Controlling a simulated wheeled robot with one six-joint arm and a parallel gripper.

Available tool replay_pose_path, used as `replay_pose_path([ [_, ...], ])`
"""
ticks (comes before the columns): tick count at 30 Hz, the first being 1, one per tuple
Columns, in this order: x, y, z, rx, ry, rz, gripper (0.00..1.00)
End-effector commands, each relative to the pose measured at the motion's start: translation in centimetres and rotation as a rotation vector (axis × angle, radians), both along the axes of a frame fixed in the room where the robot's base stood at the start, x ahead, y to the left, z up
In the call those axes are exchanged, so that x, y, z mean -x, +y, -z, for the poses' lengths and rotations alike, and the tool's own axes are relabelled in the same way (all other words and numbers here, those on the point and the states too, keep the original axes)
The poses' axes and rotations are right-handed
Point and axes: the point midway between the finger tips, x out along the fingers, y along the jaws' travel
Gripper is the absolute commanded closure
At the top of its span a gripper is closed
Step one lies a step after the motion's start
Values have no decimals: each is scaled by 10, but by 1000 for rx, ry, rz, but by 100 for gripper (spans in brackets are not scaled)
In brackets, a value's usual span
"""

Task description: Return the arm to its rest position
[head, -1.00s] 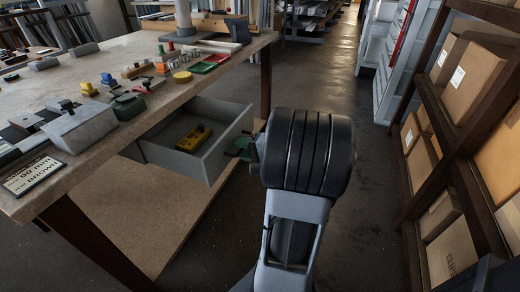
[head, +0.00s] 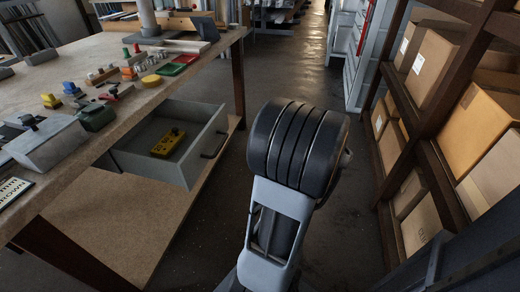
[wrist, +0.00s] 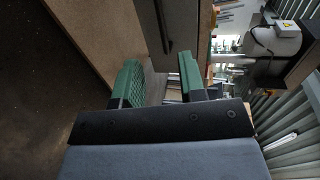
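My arm (head: 298,150) stands in the middle of the head view, folded up, with its dark ribbed joint to the right of the open drawer (head: 205,150). My gripper is hidden behind this joint in the head view. In the wrist view my gripper (wrist: 160,78) shows two green fingers spread apart with nothing between them. The grey drawer front with its dark handle (wrist: 164,22) appears beyond the fingers, apart from them. In the head view the handle (head: 215,145) is free, and a yellow object (head: 168,142) lies inside the drawer.
The workbench (head: 120,118) on the left carries a grey box (head: 48,142), small coloured parts and shallow red and green trays. A shelf with cardboard boxes (head: 436,62) stands close on the right. Open floor (head: 285,75) lies between them.

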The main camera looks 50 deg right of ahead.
Motion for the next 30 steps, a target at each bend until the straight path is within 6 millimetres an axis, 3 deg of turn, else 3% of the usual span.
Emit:
replay_pose_path([
  [15, -1, 0, 0, 0, 1, -1, 63],
  [19, -8, 14, -10, 9, 40, -50, 63],
  [23, -26, 59, -36, 52, 181, -210, 63],
  [25, -34, 94, -53, 110, 294, -327, 63],
  [30, -32, 169, -97, 375, 559, -581, 63],
])
